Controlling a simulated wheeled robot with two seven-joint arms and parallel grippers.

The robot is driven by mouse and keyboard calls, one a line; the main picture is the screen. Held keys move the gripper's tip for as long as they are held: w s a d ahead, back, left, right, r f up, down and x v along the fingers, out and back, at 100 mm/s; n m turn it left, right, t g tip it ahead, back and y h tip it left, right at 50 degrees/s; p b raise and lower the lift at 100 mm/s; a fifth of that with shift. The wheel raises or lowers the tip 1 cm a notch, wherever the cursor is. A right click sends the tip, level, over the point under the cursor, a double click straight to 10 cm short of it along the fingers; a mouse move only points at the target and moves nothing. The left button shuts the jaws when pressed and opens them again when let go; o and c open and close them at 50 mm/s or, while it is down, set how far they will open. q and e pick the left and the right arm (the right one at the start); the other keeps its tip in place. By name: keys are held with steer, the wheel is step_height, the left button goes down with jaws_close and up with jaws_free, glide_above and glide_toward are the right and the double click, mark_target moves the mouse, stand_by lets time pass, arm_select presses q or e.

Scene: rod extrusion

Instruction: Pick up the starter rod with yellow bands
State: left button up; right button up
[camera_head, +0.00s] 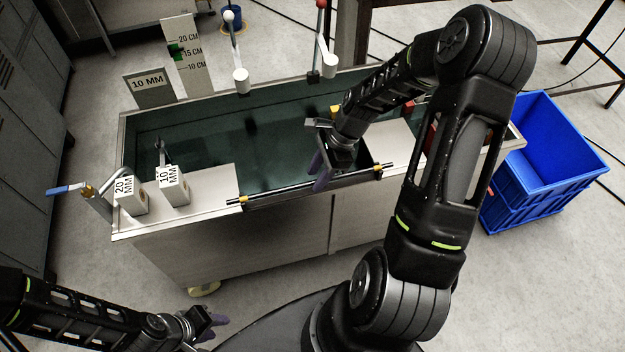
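The starter rod (290,190) is thin and dark, with a yellow band near each end. It lies along the front edge of the tank (180,120), tilted slightly up to the right in the picture. My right gripper (321,175) reaches over the tank from the right, its purple fingers pointing down at the rod's middle to right part. Its fingers overlap in this view, so their gap and any contact with the rod are unclear. My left gripper (214,323) is low at the bottom, away from the tank, with its fingers apart and empty.
Blocks marked 20 MM (130,196) and 10 MM (173,187) stand on the tank's left front ledge. A 10 MM sign (149,88) and a centimetre scale board (188,58) stand behind. Two levers (240,80) (325,65) rise at the back. A blue crate (545,165) stands right.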

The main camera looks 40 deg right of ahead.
steer(key=shift+a+f, duration=0.1)
steer(key=shift+f, duration=0.15)
stand_by(0.4)
jaws_close()
stand_by(0.4)
